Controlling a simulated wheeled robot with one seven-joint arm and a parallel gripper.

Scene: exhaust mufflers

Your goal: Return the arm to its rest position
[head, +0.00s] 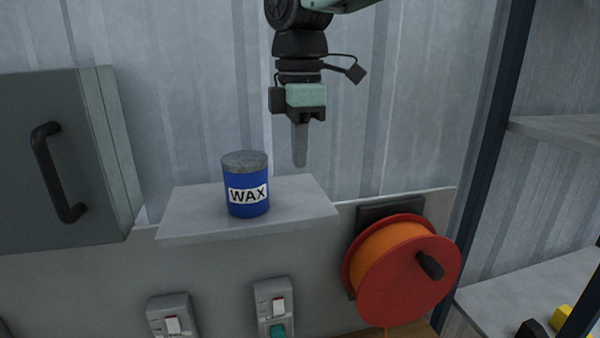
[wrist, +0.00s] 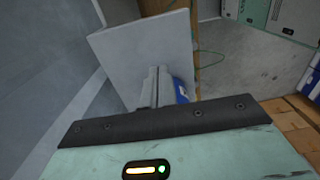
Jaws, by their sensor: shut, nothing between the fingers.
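My gripper (head: 300,162) points straight down above the right part of a small grey shelf (head: 300,208) in the head view. Its fingers are shut together with nothing between them. The fingers (wrist: 155,88) also show shut in the wrist view, in front of the shelf (wrist: 120,50). A blue can labelled WAX (head: 248,185) with a grey lid stands upright on the shelf, left of my gripper and apart from it in the head view. In the wrist view the can (wrist: 181,90) is mostly hidden behind the fingers.
A grey cabinet (head: 60,160) with a black handle is at the left. A red and orange reel (head: 400,270) hangs at the lower right. Two switch boxes (head: 273,308) sit below the shelf. A dark post (head: 490,120) and shelving stand at the right. The corrugated wall is behind.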

